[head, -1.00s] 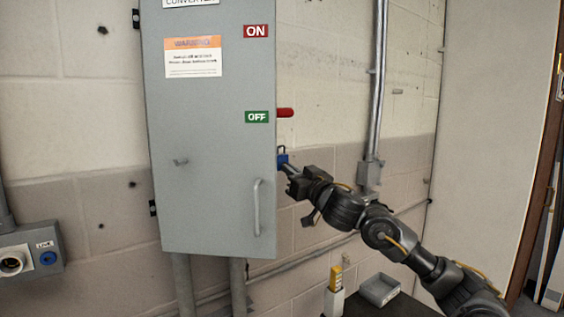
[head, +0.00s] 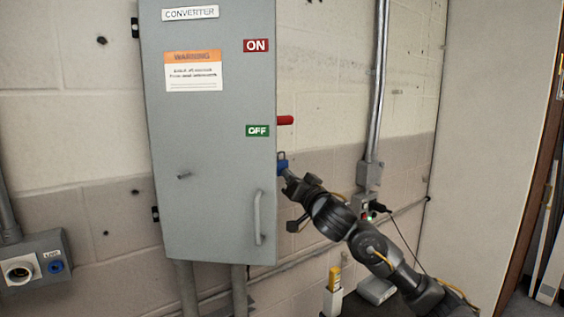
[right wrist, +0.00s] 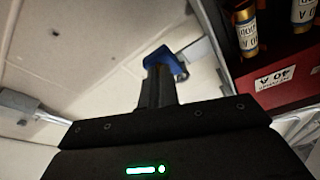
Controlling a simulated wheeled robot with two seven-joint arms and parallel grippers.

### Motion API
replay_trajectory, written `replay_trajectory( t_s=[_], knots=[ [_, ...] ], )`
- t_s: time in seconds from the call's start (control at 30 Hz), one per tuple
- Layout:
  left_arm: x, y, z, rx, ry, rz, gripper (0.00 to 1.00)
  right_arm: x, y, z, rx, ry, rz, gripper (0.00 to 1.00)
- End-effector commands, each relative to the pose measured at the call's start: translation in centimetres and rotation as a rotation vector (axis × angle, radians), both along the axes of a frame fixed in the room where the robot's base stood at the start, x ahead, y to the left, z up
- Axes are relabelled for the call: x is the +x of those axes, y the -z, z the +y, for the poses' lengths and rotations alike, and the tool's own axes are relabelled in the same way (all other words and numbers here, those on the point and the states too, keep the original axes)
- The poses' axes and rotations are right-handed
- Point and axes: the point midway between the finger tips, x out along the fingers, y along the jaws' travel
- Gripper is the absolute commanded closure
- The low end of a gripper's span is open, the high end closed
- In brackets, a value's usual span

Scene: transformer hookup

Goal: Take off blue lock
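The blue lock (head: 282,164) is at the right side of the grey converter cabinet (head: 208,220), below the red handle (head: 285,120) beside the OFF label. My right gripper (head: 286,174) reaches it from the lower right. In the right wrist view the dark fingers (right wrist: 158,84) are close together, with the blue lock (right wrist: 164,60) at their tips, and they appear shut on it. A grey metal strip (right wrist: 200,52) is right beside the lock. The fingers hide part of the lock, so I cannot tell whether its shackle is through the cabinet's tab. My left gripper is not in view.
A red holder (right wrist: 285,78) with fuses and a 40 A label is at the right of the wrist view. A conduit (head: 378,90) runs down the wall right of the cabinet. A socket box (head: 38,258) is at lower left. A yellow-topped object (head: 334,280) stands below.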

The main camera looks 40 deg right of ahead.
Motion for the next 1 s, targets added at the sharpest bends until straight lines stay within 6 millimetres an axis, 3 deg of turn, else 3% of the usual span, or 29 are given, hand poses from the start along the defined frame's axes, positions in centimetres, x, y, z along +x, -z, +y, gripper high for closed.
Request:
replay_trajectory(
  t_s=[0.13,0.6,0.9,1.0],
  knots=[
    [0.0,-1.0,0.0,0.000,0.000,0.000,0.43,0.0,-0.2,0.1,0.056,-0.001,-0.002,1.00],
    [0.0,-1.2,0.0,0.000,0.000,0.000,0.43,0.0,-0.1,0.0,0.085,0.000,-0.003,1.00],
    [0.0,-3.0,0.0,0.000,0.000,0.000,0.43,0.0,-0.3,0.1,0.192,0.000,-0.003,1.00],
    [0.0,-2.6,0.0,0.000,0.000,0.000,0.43,0.0,0.0,0.1,0.186,0.001,-0.005,1.00]
  ],
)
